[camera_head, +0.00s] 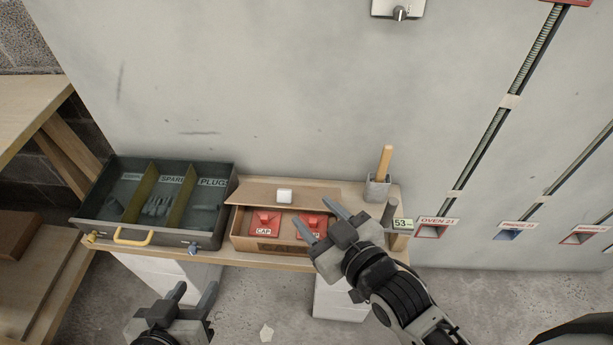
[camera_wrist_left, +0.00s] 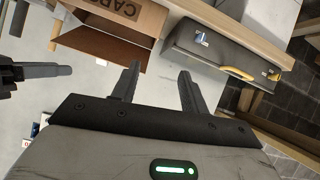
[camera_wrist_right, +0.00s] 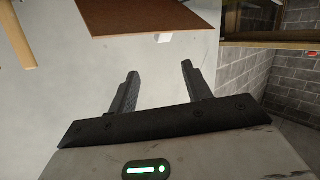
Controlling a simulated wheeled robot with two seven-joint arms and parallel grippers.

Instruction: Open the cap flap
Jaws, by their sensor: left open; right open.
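The cardboard cap box (camera_head: 240,243) stands on the bench, with red blocks marked CAP (camera_head: 264,223) visible inside. Its brown cap flap (camera_head: 245,189) is raised along the back of the box, with a white knob (camera_head: 284,196). The flap (camera_wrist_right: 130,15) and knob (camera_wrist_right: 165,37) also show in the right wrist view, ahead of the fingers and apart from them. My right gripper (camera_head: 316,212) is open and empty over the box's right part, hiding some of it. My left gripper (camera_head: 196,289) is open and empty, low in front of the bench.
A dark drawer (camera_head: 117,232) with yellow dividers and a yellow handle (camera_head: 132,237) sits left of the box. A grey cup (camera_head: 377,188) with a wooden handle (camera_head: 385,160) stands at the right, near a tag marked 53 (camera_head: 402,224). Wall conduits rise further right.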

